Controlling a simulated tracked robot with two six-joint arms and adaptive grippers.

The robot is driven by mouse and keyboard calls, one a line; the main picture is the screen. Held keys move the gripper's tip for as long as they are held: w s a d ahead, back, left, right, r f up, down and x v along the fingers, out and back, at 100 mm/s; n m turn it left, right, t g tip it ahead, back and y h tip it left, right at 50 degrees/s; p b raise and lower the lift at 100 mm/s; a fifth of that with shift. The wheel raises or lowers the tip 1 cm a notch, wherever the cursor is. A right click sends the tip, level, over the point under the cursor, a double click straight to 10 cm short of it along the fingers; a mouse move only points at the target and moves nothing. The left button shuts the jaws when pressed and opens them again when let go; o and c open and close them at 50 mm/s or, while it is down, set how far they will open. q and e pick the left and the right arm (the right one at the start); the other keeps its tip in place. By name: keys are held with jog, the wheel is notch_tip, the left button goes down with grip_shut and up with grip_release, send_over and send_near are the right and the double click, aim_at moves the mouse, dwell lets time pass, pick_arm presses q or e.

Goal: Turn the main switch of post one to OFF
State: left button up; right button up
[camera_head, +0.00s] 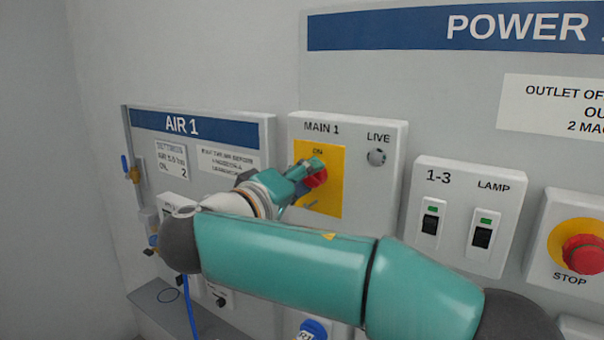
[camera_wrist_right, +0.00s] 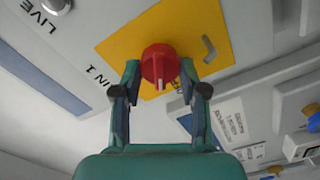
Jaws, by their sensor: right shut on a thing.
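The main switch of post one is a red knob (camera_head: 317,180) on a yellow plate (camera_head: 332,201) in the grey MAIN 1 box (camera_head: 392,142). "ON" is printed above the knob. My right gripper (camera_head: 311,173) is shut on the knob, partly covering it in the head view. In the right wrist view the red knob (camera_wrist_right: 159,62) sits between the two fingers of the right gripper (camera_wrist_right: 160,70), one on each side. The yellow plate (camera_wrist_right: 130,48) lies behind it. My left gripper is not in view.
A LIVE lamp (camera_head: 377,157) is right of the plate. Further right are the 1-3 and LAMP switch box (camera_head: 458,205) and a red STOP button (camera_head: 584,254). The AIR 1 panel (camera_head: 222,127) with valves stands left. My right arm covers the lower middle.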

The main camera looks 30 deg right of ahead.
jog(key=n+p, duration=0.1)
jog(key=n, duration=0.3)
jog(key=shift+p, duration=0.4)
jog(key=o, duration=1.1)
jog(key=shift+d+f, duration=0.1)
jog(key=shift+d, duration=0.05)
jog(key=shift+o, duration=0.2)
jog(key=shift+f, duration=0.1)
jog(key=shift+a, duration=0.35)
jog(key=v, duration=0.7)
jog(key=shift+a, duration=0.15)
